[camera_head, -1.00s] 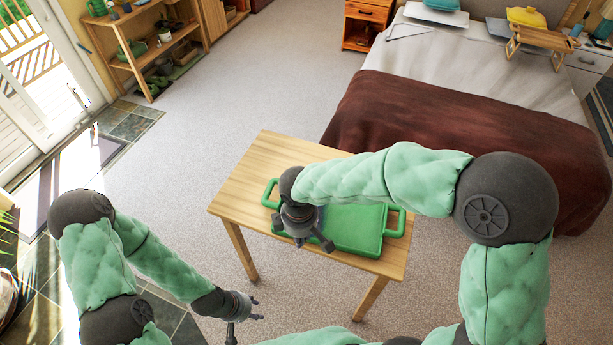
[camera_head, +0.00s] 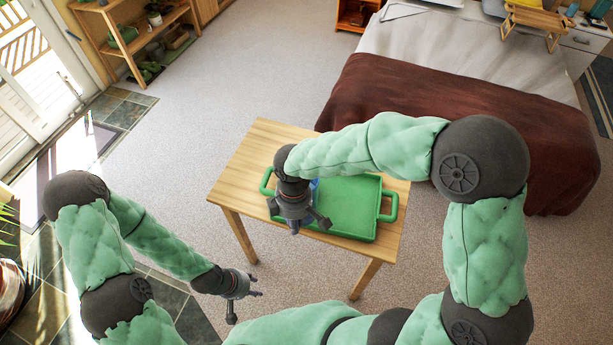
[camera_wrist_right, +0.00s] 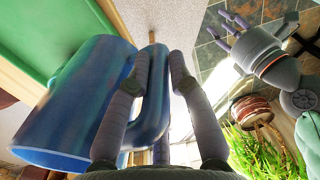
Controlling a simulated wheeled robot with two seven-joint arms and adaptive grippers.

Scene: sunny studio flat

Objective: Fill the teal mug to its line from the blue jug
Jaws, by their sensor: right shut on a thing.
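My right gripper (camera_head: 300,220) is over the left part of the green tray on the small table. In the right wrist view, its two fingers (camera_wrist_right: 158,75) are closed on the handle of the blue jug (camera_wrist_right: 80,100). A rim of the jug shows at the lower left of that view; I cannot tell what is inside it. In the head view only a sliver of blue (camera_head: 315,186) shows behind the gripper. My left gripper (camera_head: 248,305) is left of the table, open and empty. It also shows in the wrist view (camera_wrist_right: 232,28).
The green tray (camera_head: 352,205) has raised edges and two side handles; its visible floor is bare. It rests on a wooden table (camera_head: 250,165). A bed (camera_head: 390,100) stands behind right, a shelf (camera_head: 130,45) back left. Carpet (camera_head: 230,85) between them is clear.

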